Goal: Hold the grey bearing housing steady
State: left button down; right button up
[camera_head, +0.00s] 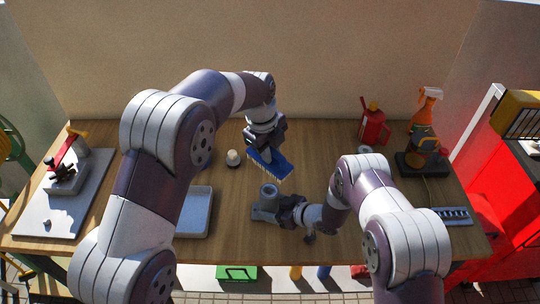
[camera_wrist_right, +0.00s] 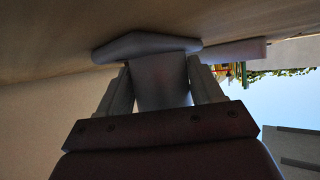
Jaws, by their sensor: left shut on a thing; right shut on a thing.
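The grey bearing housing (camera_head: 268,193) stands on the wooden table near the middle of the head view, its round top opening facing up. My right gripper (camera_head: 281,211) is at its right side and shut on it. In the right wrist view the housing (camera_wrist_right: 160,78) sits between my two fingers, with its wider flange at the table. My left gripper (camera_head: 258,148) is shut on a blue brush (camera_head: 270,163) with pale bristles. It holds the brush above and behind the housing, apart from it.
A grey tray (camera_head: 194,213) lies left of the housing. A small cream-coloured knob-like object (camera_head: 233,158) stands behind it. A board with a red-handled clamp (camera_head: 68,172) is far left. A red can (camera_head: 373,124), an orange spray bottle (camera_head: 425,109) and a dark tool (camera_head: 424,158) are at the back right.

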aim_at(270, 174)
pick_arm(q)
jog(key=shift+f, duration=3.75)
jog(key=shift+s+f, duration=0.3)
jog(key=shift+s, duration=0.4)
jog(key=shift+w, duration=0.15)
jog(key=shift+w+r, duration=0.2)
jog(key=shift+w, duration=0.5)
jog(key=shift+s+r, duration=0.1)
jog(key=shift+r, duration=3.95)
